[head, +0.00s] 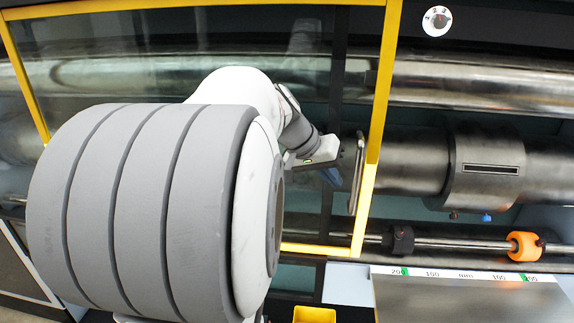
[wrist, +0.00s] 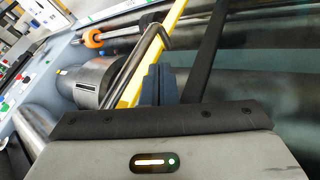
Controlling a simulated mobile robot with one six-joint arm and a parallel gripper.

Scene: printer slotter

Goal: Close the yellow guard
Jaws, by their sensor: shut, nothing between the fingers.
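The yellow guard (head: 376,120) is a yellow-framed clear panel across the left and middle of the machine in the head view. To the right of its right upright the rollers are uncovered. A metal bar handle (head: 357,180) stands along that upright. My gripper (head: 333,176) is shut and empty, at the left side of the handle. In the wrist view the dark fingers of my gripper (wrist: 159,72) are together beside the bent end of the handle (wrist: 151,42); whether they touch it I cannot tell. The yellow upright (wrist: 135,83) runs behind the handle. My arm hides much of the panel.
A dark slotted collar (head: 487,170) sits on the large roller at right. Below are a black ring (head: 402,240) and an orange ring (head: 523,246) on a thin shaft. A ruler strip (head: 465,275) edges the front ledge. A dial (head: 437,21) is at upper right.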

